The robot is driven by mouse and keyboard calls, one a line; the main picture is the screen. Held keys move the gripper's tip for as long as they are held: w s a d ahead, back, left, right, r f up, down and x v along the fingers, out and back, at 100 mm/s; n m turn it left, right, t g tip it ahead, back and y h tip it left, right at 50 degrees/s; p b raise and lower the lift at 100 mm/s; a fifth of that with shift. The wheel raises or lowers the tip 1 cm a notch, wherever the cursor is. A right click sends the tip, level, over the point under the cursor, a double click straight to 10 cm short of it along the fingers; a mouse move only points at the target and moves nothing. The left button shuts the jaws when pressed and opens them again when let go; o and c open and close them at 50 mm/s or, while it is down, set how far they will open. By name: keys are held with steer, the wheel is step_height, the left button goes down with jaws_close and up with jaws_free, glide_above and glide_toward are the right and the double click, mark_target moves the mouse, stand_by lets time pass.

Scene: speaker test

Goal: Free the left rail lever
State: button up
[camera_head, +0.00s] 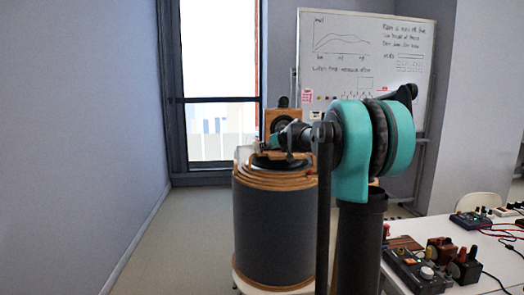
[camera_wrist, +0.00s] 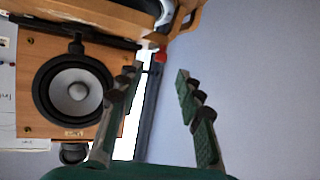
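A small red-tipped part (camera_wrist: 160,57), which looks like a lever knob, shows in the wrist view just beyond and between my fingertips. A red spot (camera_head: 310,172) also shows on the right rim of the round wooden-topped drum (camera_head: 275,230) in the head view. I cannot tell for sure which lever is the left rail lever. My gripper (camera_wrist: 158,73) is open, with clear space between its two green-padded fingers and nothing held. In the head view my arm reaches over the drum top and hides part of it.
A white table (camera_head: 420,232) with several electrical devices is at right. A whiteboard (camera_head: 365,55) stands behind. Floor at left is free.

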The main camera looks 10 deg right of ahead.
steer(key=x, duration=0.7)
steer(key=shift+w, duration=0.1)
